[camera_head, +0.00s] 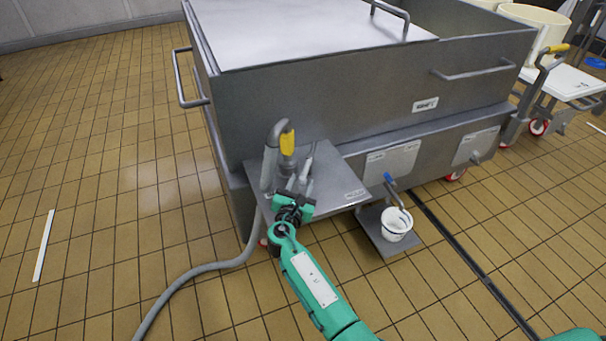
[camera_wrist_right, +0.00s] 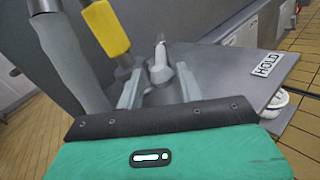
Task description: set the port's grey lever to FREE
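The port is a round grey fitting (camera_wrist_right: 158,92) on a grey metal shelf (camera_head: 338,181) at the front of the vat. Its short grey lever (camera_wrist_right: 160,68), pale at the tip, stands up from it and also shows in the head view (camera_head: 307,164). A HOLD plate (camera_wrist_right: 268,65) lies on the shelf right of the lever; I see no FREE label. My right gripper (camera_wrist_right: 158,88) is open, with one finger on either side of the lever's lower part; I cannot tell whether they touch it. My left gripper is out of view.
A grey pipe with a yellow grip (camera_head: 287,142) stands left of the lever, close to my right gripper. A hose (camera_head: 208,267) runs over the tiled floor. A white bucket (camera_head: 396,224) sits right of the shelf. The large steel vat (camera_head: 330,90) stands behind.

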